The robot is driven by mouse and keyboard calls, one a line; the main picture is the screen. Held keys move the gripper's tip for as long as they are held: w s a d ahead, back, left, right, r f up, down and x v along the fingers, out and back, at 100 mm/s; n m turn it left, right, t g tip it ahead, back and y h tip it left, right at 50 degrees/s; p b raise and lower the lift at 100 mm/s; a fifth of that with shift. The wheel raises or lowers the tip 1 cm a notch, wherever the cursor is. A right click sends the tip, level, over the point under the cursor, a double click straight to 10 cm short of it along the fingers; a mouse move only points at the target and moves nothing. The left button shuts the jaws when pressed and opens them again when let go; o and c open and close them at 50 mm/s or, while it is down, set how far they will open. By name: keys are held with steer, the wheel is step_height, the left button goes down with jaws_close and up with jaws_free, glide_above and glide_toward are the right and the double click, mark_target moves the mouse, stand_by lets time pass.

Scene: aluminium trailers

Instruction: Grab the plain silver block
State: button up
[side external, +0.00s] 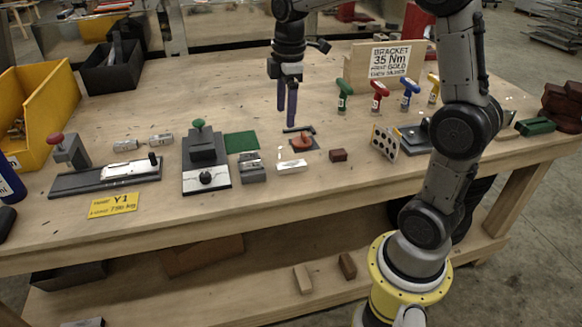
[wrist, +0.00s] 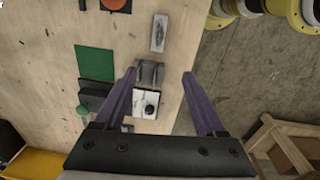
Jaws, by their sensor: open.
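A bright silver block (side external: 292,166) lies on the table near the front edge; it also shows in the wrist view (wrist: 158,33), with a dark patch on its top. To its left in the side view is a darker grey block with grooves (side external: 252,167), which the wrist view also shows (wrist: 149,74). My gripper (side external: 287,116) is open and empty, its purple fingers pointing down well above the table. In the wrist view my gripper (wrist: 159,74) has the grooved block showing between its fingertips, nearer the left one. The silver block shows beyond the fingertips.
A black fixture with a green knob (side external: 205,155) stands left of the grooved block, beside a green pad (side external: 241,142). An orange round part (side external: 302,142) lies behind the silver block. A small dark red block (side external: 338,155) is to its right. Colored T-handle tools (side external: 378,96) stand farther back.

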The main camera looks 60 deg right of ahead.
step_height(320, 180, down, 4)
steer(key=d, duration=0.2)
glide_above(291, 164)
steer(key=shift+m+g, duration=0.3)
steer(key=shift+g, duration=0.1)
steer(key=f, duration=0.6)
steer(key=shift+a+f, duration=0.2)
steer(key=shift+f, duration=0.1)
steer(key=shift+d+f, duration=0.15)
steer(key=shift+f, duration=3)
jaws_close()
